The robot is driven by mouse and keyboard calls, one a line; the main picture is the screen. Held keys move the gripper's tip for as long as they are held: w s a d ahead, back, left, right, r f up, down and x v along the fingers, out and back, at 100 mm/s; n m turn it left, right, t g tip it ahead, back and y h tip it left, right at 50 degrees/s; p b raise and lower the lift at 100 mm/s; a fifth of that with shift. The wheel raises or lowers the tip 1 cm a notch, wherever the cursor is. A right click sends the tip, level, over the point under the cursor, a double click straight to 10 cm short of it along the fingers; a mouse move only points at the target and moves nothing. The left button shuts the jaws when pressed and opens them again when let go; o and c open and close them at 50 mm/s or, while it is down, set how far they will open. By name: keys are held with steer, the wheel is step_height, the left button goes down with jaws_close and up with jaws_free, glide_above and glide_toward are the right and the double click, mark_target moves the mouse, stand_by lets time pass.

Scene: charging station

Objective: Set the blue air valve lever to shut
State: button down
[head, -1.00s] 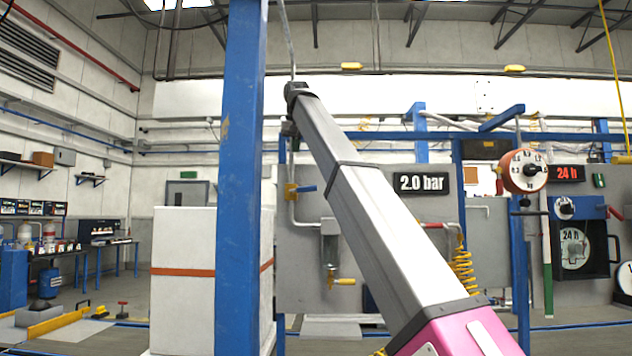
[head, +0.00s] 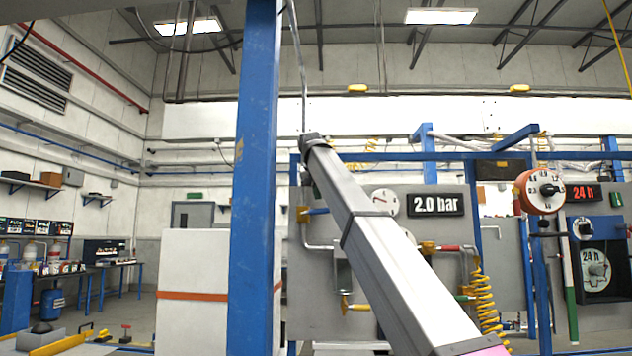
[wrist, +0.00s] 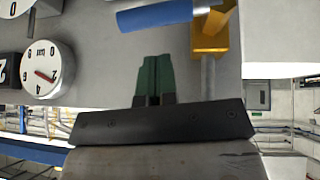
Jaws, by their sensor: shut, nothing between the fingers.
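The blue lever (head: 316,210) sticks out to the right from a brass-yellow valve body (head: 302,214) on the grey panel. It lies nearly level, across the upright pipe. In the wrist view, which is upside down, the blue lever (wrist: 155,14) is at the top edge and the valve body (wrist: 210,35) is right of it. My gripper (wrist: 154,62) has its green fingers shut and empty. Its tips point at the panel, with a gap in the picture between them and the lever. In the head view the fingers are hidden behind my arm.
A white pressure gauge (head: 385,202) and a "2.0 bar" display (head: 436,204) are right of the lever. A blue post (head: 254,180) stands in front, left of the panel. A filter with a yellow tap (head: 352,304) hangs below. A yellow coiled hose (head: 487,300) is further right.

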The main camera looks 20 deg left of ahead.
mark_target(319, 211)
steer(key=shift+s+d+f, duration=0.1)
steer(key=shift+s+f, duration=0.05)
steer(key=shift+f, duration=0.5)
steer(key=shift+s+d+f, duration=0.1)
steer(key=shift+f, duration=0.5)
steer(key=shift+s+d+f+y, duration=0.1)
steer(key=shift+d+f+y, duration=0.1)
steer(key=shift+f, duration=0.25)
steer(key=shift+d+f+y, duration=0.1)
steer(key=shift+d+f, duration=0.05)
steer(key=shift+f, duration=0.3)
